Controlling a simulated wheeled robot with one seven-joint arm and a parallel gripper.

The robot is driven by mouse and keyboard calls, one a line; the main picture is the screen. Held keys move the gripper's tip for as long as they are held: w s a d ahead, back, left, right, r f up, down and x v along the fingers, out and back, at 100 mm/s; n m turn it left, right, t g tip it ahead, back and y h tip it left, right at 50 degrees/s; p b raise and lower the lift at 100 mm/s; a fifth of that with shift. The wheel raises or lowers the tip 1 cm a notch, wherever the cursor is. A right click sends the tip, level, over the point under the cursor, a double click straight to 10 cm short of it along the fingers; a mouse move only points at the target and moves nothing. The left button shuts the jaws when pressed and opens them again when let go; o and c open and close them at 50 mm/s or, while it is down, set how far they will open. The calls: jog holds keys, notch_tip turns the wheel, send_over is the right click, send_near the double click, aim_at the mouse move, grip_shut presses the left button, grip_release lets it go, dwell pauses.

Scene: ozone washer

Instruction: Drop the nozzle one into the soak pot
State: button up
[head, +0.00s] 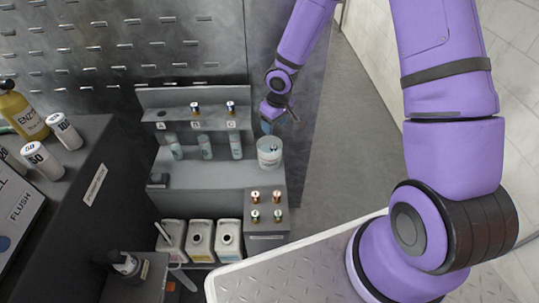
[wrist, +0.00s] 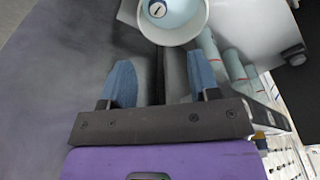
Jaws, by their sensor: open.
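The soak pot (head: 269,158) is a white round vessel at the right end of the grey ledge. In the wrist view the soak pot (wrist: 172,38) is at the top, with pale blue liquid inside. A small round piece with a white and dark top (wrist: 157,9) sits inside it, likely a nozzle. Two nozzles (head: 195,108) (head: 230,107) stand on the upper shelf at B and C; the spot at A is empty. My gripper (head: 269,122) is above and just behind the pot. In the wrist view my gripper (wrist: 160,78) is open, nothing between its blue fingers.
Several pale blue cylinders (head: 205,147) stand along the ledge left of the pot. A grey block (head: 266,228) with several metallic-topped pieces is in front of the pot. White jugs (head: 200,240) stand lower left. Open floor (head: 335,150) lies right of the pot.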

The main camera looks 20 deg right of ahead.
notch_tip(320, 180, up, 11)
jog(key=s, duration=0.1)
jog(key=shift+s+d+f, duration=0.15)
jog(key=shift+s+d, duration=0.1)
jog(key=shift+d, duration=0.1)
dwell(0.5)
jog(key=s+d+r+m+h, duration=0.1)
jog(key=s+d+r, duration=0.1)
jog(key=r, duration=0.3)
jog(key=s+d+r+h, duration=0.1)
jog(key=s+d+r, duration=0.15)
jog(key=r, duration=0.35)
jog(key=s+d+r+m+t, duration=0.1)
jog(key=s+r+m, duration=0.1)
jog(key=s+r, duration=0.6)
jog(key=s+r+m+t+y, duration=0.1)
jog(key=s+r+m+t, duration=0.1)
jog(key=s+r, duration=0.6)
jog(key=s, duration=0.7)
jog(key=shift+s+d+t, duration=0.2)
jog(key=shift+d+t, duration=0.1)
jog(key=shift+d, duration=0.05)
